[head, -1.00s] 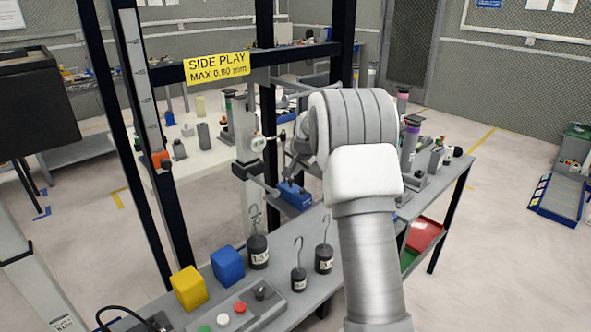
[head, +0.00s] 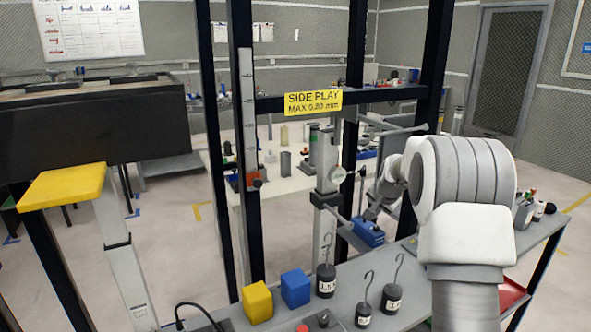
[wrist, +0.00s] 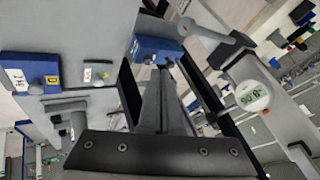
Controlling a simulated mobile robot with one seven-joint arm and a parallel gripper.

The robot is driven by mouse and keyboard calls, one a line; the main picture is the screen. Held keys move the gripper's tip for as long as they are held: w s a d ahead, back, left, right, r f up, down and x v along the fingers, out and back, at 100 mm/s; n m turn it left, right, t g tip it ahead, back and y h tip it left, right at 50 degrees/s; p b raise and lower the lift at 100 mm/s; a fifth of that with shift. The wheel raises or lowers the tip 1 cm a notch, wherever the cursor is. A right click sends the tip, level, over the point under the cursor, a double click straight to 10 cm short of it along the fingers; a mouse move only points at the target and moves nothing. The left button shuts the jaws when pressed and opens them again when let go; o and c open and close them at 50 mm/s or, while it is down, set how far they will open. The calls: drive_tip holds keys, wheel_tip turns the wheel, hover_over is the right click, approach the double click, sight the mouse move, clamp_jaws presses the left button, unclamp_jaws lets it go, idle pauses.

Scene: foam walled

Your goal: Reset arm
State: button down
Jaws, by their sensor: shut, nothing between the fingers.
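My gripper (head: 372,212) is at the end of my arm, beside the black test frame (head: 345,99), just above a blue block-shaped fixture (head: 368,232). In the wrist view my gripper (wrist: 166,78) points away from the camera with its fingers together and nothing between them. A blue part (wrist: 157,48) shows close by its tips; I cannot tell whether they touch. My arm's white and grey links hide part of the bench behind them.
A dial gauge (head: 340,174) sits on a grey post near my gripper. Hooked weights (head: 326,281), a yellow cube (head: 257,302) and a blue cube (head: 295,287) stand on the grey bench (head: 421,309). A yellow-topped stand (head: 62,186) is at left.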

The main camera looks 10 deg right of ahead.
drive_tip(key=s+a+r+n+y+p, duration=0.1)
drive_tip(key=s+a+r+n+p, duration=0.15)
drive_tip(key=s+a+r, duration=0.55)
drive_tip(key=s+a+r+n+p, duration=0.2)
drive_tip(key=s+a+r+n, duration=0.15)
drive_tip(key=s+r, duration=0.8)
drive_tip(key=s+a+f+n+g+p, duration=0.1)
drive_tip(key=s+a+n, duration=0.1)
drive_tip(key=s, duration=1)
drive_tip(key=s+a+n+p, duration=0.2)
drive_tip(key=s+a, duration=0.1)
drive_tip(key=s, duration=0.9)
drive_tip(key=shift+s+a+f+n+g, duration=0.2)
drive_tip(key=shift+a+f+n+g, duration=0.1)
drive_tip(key=shift+a+f+g, duration=0.1)
drive_tip(key=c, duration=1.6)
unclamp_jaws()
